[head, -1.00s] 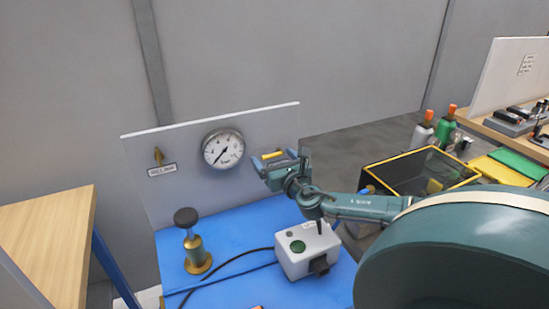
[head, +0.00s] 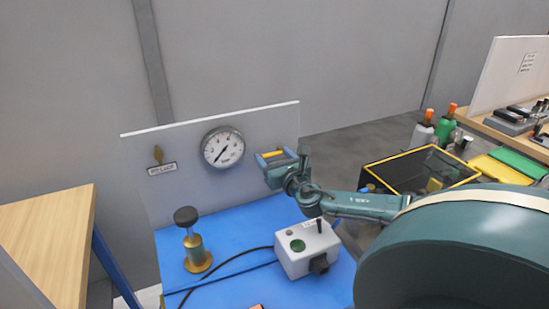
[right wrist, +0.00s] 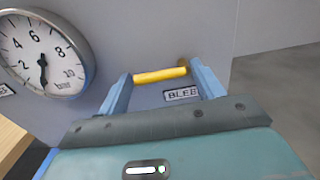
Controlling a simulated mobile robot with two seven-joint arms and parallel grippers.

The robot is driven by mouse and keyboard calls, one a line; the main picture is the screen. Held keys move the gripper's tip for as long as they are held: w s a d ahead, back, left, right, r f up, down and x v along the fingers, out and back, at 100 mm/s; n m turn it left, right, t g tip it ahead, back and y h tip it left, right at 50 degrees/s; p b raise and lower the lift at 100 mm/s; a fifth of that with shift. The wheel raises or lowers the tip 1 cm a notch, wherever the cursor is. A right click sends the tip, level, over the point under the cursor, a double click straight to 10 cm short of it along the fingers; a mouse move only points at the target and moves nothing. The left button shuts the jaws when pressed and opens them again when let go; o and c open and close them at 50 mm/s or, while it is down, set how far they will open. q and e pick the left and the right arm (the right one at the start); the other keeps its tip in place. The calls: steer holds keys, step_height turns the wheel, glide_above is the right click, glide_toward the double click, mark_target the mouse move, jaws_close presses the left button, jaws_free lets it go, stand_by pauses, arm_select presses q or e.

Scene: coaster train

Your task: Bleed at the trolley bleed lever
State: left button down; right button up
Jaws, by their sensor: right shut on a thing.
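The bleed lever shows as a yellow bar (head: 272,153) on the right part of a grey upright panel (head: 262,125). In the right wrist view the yellow bar (right wrist: 160,75) lies across between the two blue fingers, beside a partly covered label (right wrist: 181,94) reading "BLEE". My right gripper (head: 273,156) is at the panel and shut on this bar; its fingers also show in the right wrist view (right wrist: 161,80). A round pressure gauge (head: 223,148) sits left of the lever; its needle points down to slightly left. My left gripper is not in view.
A blue bench (head: 230,225) carries a brass post with a dark knob (head: 194,240) and a grey box with a green button (head: 306,250). A small brass fitting (head: 157,154) is at the panel's left. A yellow-rimmed dark case (head: 420,172) stands right, behind my right arm.

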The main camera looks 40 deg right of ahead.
mark_target(279, 139)
steer(key=m, duration=0.2)
steer(key=r+m, duration=0.1)
steer(key=m, duration=0.1)
steer(key=shift+d+m+b, duration=0.1)
steer(key=shift+m+b, duration=0.3)
steer(key=m, duration=0.3)
steer(key=r+m, duration=0.1)
steer(key=shift+s+d+m, duration=0.15)
steer(key=shift+d+m, duration=0.2)
steer(key=shift+m, duration=0.05)
steer(key=m, duration=0.3)
steer(key=d+m, duration=0.1)
steer(key=shift+s+r, duration=0.15)
steer(key=shift+r, duration=0.25)
steer(key=shift+s+d+r+m+p, duration=0.1)
steer(key=shift+d+m+p, duration=0.15)
steer(key=shift+m, duration=0.85)
steer(key=shift+s+d+m+p, duration=0.1)
steer(key=shift+d+m+p, duration=0.1)
steer(key=shift+m, duration=0.9)
steer(key=o, duration=1)
